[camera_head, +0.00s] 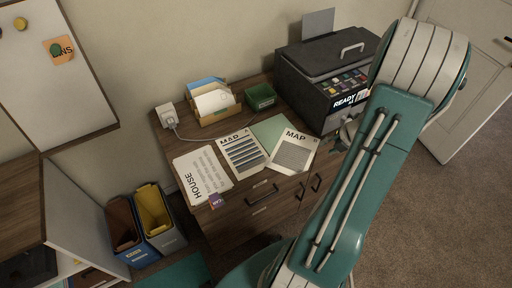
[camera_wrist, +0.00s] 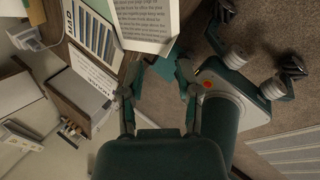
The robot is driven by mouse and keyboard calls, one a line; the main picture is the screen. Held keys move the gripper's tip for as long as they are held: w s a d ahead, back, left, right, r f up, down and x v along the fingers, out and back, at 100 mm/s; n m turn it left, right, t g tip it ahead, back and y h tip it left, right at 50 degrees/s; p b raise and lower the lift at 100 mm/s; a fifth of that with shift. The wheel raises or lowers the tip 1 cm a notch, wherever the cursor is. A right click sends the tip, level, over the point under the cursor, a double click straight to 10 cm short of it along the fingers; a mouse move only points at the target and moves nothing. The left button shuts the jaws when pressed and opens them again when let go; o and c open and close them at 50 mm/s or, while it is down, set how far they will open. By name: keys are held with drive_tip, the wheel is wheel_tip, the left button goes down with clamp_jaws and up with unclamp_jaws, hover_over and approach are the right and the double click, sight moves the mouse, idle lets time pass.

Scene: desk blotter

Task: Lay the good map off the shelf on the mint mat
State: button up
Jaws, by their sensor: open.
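Two printed sheets headed MAP lie on the wooden desk cabinet. Map A (camera_head: 243,153) has dark stripes; map B (camera_head: 293,152) has a grey text block and sits at an angle to its right. I cannot tell which is the good one. The mint mat (camera_head: 268,128) shows as a pale green patch behind and between them, partly covered. In the wrist view, the striped map (camera_wrist: 94,34) is at upper left and the text-block map (camera_wrist: 146,18) at top centre. My gripper (camera_wrist: 157,92) is open and empty, below that map in the picture; my arm hides it in the head view.
A HOUSE sheet (camera_head: 200,176) lies left of the maps, with a small purple tag (camera_head: 216,201) at the front edge. A paper holder (camera_head: 213,103), a green tray (camera_head: 261,97) and a dark printer (camera_head: 322,82) stand behind. Bins (camera_head: 155,212) stand on the floor at left.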

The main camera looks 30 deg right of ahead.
drive_tip(key=w+a+r+n+g, duration=0.1)
drive_tip(key=w+a+r+n, duration=0.2)
drive_tip(key=a+r+n, duration=0.65)
drive_tip(key=w+a+r+n, duration=0.3)
drive_tip(key=a+r+n, duration=0.4)
drive_tip(key=a+n, duration=0.45)
drive_tip(key=s+a+r+n+h, duration=0.1)
drive_tip(key=s+a+r+n, duration=0.3)
drive_tip(key=n, duration=0.9)
drive_tip(key=s+a+r+n+t+h, duration=0.1)
drive_tip(key=s+a+r+n, duration=0.4)
drive_tip(key=a+n, duration=0.5)
drive_tip(key=n, duration=0.4)
drive_tip(key=shift+s+n, duration=0.25)
drive_tip(key=shift+n, duration=0.05)
drive_tip(key=shift+d+r, duration=0.1)
